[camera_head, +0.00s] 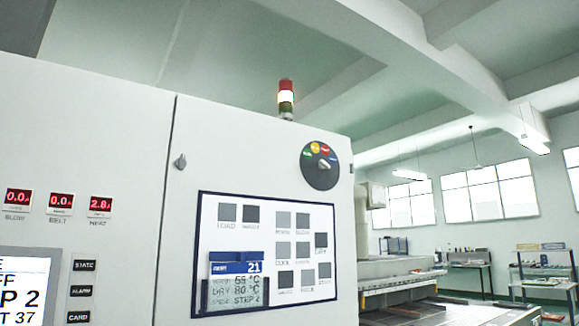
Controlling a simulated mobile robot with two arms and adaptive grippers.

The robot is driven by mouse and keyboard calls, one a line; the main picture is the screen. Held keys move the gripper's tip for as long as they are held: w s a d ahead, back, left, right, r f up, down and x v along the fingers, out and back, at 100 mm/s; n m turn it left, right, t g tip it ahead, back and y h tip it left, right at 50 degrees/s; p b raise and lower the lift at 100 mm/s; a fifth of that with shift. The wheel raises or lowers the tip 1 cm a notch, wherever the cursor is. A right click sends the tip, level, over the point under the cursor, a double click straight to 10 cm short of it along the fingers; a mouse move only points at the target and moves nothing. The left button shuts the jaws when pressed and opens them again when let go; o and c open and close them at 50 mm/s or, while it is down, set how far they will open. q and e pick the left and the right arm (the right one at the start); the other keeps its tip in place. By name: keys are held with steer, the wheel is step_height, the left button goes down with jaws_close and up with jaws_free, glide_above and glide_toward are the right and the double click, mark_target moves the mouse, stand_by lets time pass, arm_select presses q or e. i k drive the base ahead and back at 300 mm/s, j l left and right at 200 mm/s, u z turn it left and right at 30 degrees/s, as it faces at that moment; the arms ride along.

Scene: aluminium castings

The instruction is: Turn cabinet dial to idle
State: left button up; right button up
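The cabinet dial (320,165) is a dark round disc near the upper right of the white cabinet's front (240,150). The marks' lettering is too small to read, so I cannot tell which one is idle. Neither of my grippers is in view.
A control panel (325,215) with grey buttons and a blue-topped card is below the dial. Red displays (60,203) and a screen (25,285) are at left. A signal tower (286,98) stands on top. Benches (470,262) and open floor lie at right.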

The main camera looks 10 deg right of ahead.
mark_target(322, 164)
steer(key=i+l+u, duration=0.25)
steer(key=l, duration=0.35)
steer(key=l+u, duration=0.3)
steer(key=l, duration=0.35)
steer(key=l+u, duration=0.25)
steer(key=l, duration=0.4)
steer(key=i, duration=0.05)
